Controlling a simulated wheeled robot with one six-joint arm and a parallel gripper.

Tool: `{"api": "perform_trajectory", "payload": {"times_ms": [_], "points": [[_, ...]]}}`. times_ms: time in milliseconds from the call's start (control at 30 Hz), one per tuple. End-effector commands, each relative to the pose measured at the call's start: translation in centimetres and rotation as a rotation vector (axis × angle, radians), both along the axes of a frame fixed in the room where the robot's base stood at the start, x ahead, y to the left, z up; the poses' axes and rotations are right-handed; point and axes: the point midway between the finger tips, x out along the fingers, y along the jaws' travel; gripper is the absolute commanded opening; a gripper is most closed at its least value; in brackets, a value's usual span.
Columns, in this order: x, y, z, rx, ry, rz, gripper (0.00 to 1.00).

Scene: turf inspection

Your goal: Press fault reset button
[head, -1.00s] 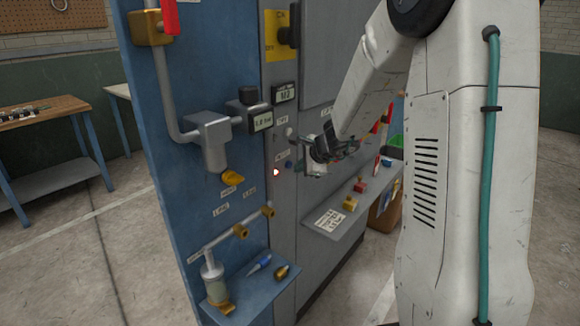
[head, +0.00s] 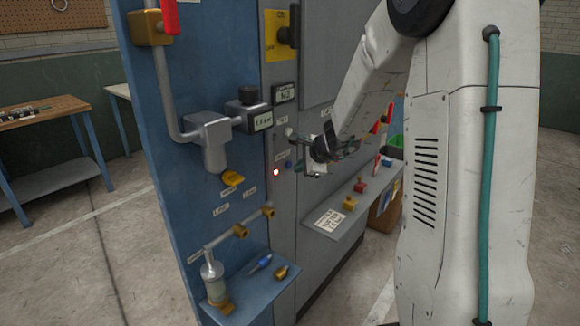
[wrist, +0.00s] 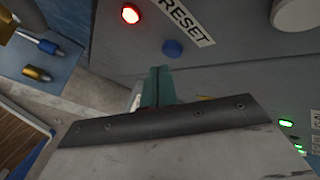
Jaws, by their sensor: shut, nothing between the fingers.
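The blue button (wrist: 173,48) sits beside a white "RESET" label (wrist: 187,22) on the grey panel in the wrist view. It shows small in the head view (head: 289,165), left of my gripper. A lit red lamp (wrist: 130,14) is left of the label; the head view shows it too (head: 277,172). My gripper (wrist: 157,88) is shut and empty, its teal fingers pointing at the panel. In the wrist view the fingertips lie just below the button, with a small gap in the picture. In the head view my gripper (head: 304,145) is close to the panel.
A blue board with pipes and a grey regulator (head: 210,135) stands to the left. A shelf (head: 338,222) with small coloured blocks juts out below my gripper. Green lights (wrist: 286,123) show at the right.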

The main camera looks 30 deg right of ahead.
Motion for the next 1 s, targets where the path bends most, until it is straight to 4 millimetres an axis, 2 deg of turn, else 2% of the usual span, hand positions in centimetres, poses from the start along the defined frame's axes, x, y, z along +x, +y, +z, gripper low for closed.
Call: {"api": "perform_trajectory", "payload": {"times_ms": [1000], "points": [[0.91, 0.33, 0.01, 0.000, 0.000, 0.000, 0.00]]}}
